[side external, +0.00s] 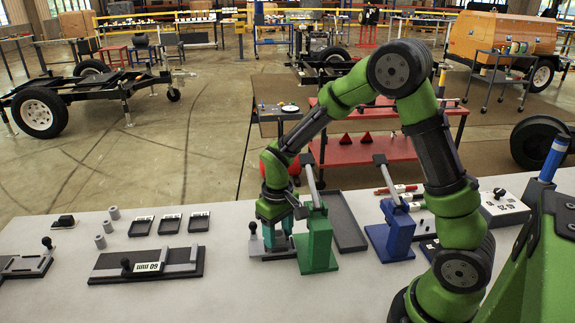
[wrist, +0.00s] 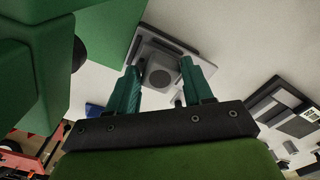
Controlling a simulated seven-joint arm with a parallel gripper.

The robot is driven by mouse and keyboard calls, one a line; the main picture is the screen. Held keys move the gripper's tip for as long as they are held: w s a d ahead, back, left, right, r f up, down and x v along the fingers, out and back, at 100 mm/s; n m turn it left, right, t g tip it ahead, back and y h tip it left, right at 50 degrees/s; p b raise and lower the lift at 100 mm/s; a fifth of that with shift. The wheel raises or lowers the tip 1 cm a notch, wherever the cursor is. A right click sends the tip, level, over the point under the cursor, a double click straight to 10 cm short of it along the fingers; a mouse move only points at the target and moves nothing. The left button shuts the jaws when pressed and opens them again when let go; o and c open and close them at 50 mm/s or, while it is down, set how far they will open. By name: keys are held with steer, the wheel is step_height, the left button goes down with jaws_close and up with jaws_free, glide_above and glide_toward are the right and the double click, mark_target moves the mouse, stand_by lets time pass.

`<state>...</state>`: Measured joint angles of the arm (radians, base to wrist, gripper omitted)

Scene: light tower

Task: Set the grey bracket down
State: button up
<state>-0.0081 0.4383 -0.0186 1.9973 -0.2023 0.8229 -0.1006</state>
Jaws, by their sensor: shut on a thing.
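My gripper (side external: 277,238) points down over the table, just left of the green clamp stand (side external: 317,243), with its teal fingers low. In the wrist view, my gripper (wrist: 160,68) has one finger on each side of a grey block with a round dark face, which I take to be the grey bracket (wrist: 160,56). It appears held between the fingers. A grey plate lies behind it in that view, and I cannot tell whether the bracket touches it. In the side view my fingers and the green stand mostly hide the bracket.
A black-knobbed grey piece (side external: 253,241) stands just left of my fingers. The green stand is very close on the right; a blue clamp stand (side external: 392,235) is beyond. A dark tray (side external: 343,222) lies behind. A labelled fixture (side external: 147,264) and small trays (side external: 170,223) lie left.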

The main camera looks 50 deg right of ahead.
mark_target(278, 231)
steer(key=shift+f, duration=0.35)
steer(key=o, duration=1.3)
step_height(278, 231, up, 16)
steer(key=s+a+r+t, duration=0.1)
steer(key=s+r+t, duration=0.1)
steer(key=s, duration=0.2)
steer(key=s+a+r+m+t+y, duration=0.1)
steer(key=s+t, duration=0.1)
steer(key=s, duration=0.3)
steer(key=s+a+r+m+t+y, duration=0.1)
steer(key=s+r+t, duration=0.1)
steer(key=s, duration=0.2)
steer(key=shift+s+a+r+t, duration=0.2)
steer(key=shift+s+r+t, duration=0.05)
steer(key=shift+r+t, duration=0.15)
steer(key=shift+s+a+f, duration=0.1)
steer(key=shift+s+f, duration=0.1)
steer(key=shift+s, duration=0.2)
steer(key=shift+c, duration=0.6)
